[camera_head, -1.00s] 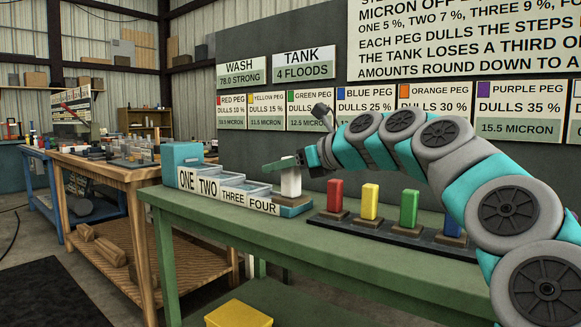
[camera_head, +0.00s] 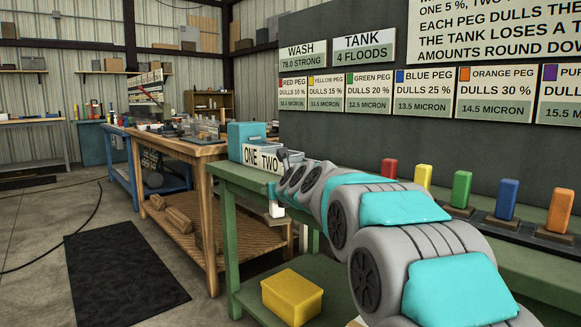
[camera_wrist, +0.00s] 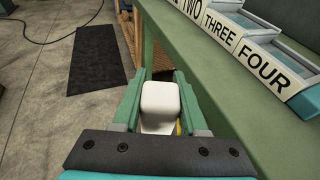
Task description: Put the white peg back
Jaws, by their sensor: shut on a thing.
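The white peg (camera_wrist: 160,100) is between the two green fingers of my gripper (camera_wrist: 158,88) in the wrist view. My gripper is shut on it. In the head view the lower part of the white peg (camera_head: 277,210) shows below my arm, in front of the green bench's edge. The peg rack holds a red peg (camera_head: 389,168), yellow peg (camera_head: 423,176), green peg (camera_head: 461,188), blue peg (camera_head: 508,199) and orange peg (camera_head: 558,210). The rack's right end is out of view. My arm hides part of the bench.
The numbered bins (camera_wrist: 243,50) stand on the green bench (camera_head: 232,180), right of my gripper in the wrist view. A yellow box (camera_head: 292,296) is on the lower shelf. A wooden bench (camera_head: 172,146) stands to the left. Open floor and a black mat (camera_head: 126,264) lie in front.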

